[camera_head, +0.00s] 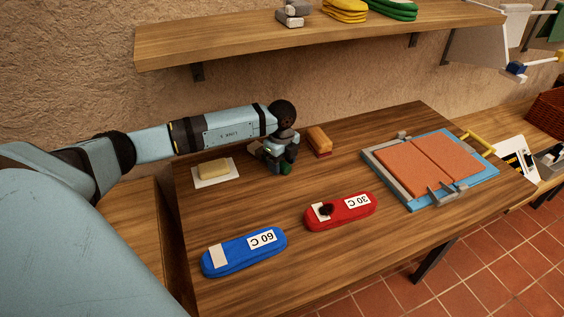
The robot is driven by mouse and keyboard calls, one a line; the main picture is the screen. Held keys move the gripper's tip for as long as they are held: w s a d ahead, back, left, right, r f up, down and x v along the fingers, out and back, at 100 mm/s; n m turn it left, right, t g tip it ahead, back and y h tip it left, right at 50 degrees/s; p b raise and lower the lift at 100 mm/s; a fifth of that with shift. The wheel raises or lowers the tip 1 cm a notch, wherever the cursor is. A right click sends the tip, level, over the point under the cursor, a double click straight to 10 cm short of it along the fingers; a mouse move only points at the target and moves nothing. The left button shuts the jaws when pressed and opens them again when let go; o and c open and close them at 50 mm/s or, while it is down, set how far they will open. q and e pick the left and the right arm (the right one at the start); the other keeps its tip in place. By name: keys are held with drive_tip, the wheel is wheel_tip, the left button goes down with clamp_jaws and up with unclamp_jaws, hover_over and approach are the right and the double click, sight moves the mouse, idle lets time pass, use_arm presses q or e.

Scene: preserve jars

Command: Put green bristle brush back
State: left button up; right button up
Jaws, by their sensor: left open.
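My left gripper (279,165) is open and points down, low over the back-middle of the wooden table. A small dark-green piece (286,169) shows at its fingertips. I cannot tell whether it is the green bristle brush or part of the gripper, and the gripper hides most of that spot. A wooden block with a red underside (319,141), perhaps a brush, lies just right of the gripper, apart from it. My right gripper is not in view.
On the table (330,255) are a yellowish block on a white sheet (215,180), a blue "60 C" case (233,263), a red "30 C" case (350,218) and a blue-framed terracotta board (478,177). A shelf (220,45) overhangs behind. A white rack (481,47) stands right.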

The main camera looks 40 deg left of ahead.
use_arm(q)
wheel_tip(320, 180, up, 12)
idle(0.4)
idle(0.5)
